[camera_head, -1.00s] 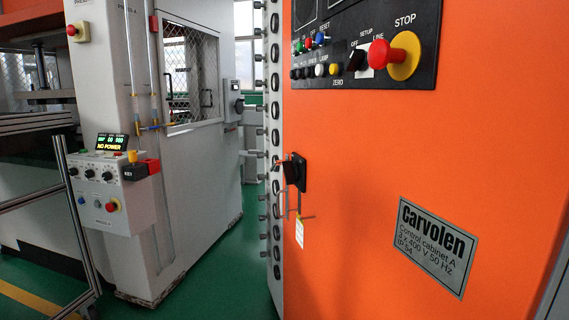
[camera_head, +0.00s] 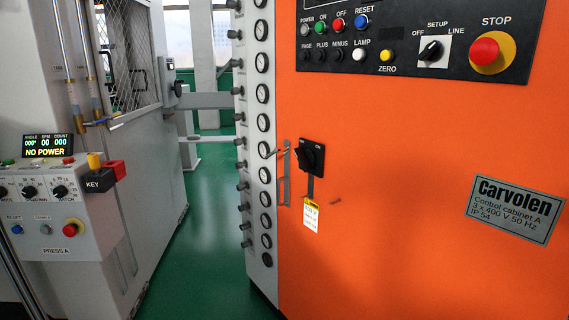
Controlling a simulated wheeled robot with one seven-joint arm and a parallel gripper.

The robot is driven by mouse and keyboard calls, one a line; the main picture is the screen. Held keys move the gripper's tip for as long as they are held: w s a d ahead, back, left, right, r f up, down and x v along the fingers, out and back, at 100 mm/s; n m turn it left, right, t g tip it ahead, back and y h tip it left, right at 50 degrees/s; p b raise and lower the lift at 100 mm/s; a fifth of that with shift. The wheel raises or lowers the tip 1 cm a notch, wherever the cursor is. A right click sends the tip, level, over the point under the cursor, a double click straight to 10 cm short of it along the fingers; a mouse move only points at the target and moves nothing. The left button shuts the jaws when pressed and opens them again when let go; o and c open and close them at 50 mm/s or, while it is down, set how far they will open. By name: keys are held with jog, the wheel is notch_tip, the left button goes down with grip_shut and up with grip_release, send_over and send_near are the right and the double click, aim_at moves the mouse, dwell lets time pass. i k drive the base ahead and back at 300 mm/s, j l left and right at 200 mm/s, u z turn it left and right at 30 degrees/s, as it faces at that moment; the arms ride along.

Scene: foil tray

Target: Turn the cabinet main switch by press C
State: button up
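The cabinet main switch (camera_head: 310,157) is a black rotary handle on a black plate, on the left part of the orange cabinet's front (camera_head: 400,210). Its handle looks tilted; the small lettering around it is too small to read surely. A yellow and white tag (camera_head: 310,215) hangs below it. A grey metal hasp-like strip (camera_head: 287,175) is just left of it. The cabinet's nameplate (camera_head: 515,208) reads "Control cabinet A", not C. My gripper is not in view.
Above the switch is a black button panel (camera_head: 400,70) with a red STOP button (camera_head: 491,52). At left stands a press console (camera_head: 50,200) labelled PRESS A, its display (camera_head: 48,146) reading NO POWER. A gauge column (camera_head: 263,120) edges the cabinet. Green floor (camera_head: 205,200) is free between.

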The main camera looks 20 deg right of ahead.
aim_at(306, 158)
jog(key=i+j+z, duration=0.2)
jog(key=i+j, duration=0.15)
jog(key=j, duration=0.25)
jog(key=i+j+z, duration=0.15)
jog(key=j, duration=0.2)
jog(key=i+j+z, duration=0.1)
jog(key=j, duration=0.2)
jog(key=i+j+z, duration=0.1)
jog(key=j, duration=0.25)
jog(key=i+j+z, duration=0.15)
jog(key=i+j, duration=0.55)
jog(key=i, duration=0.1)
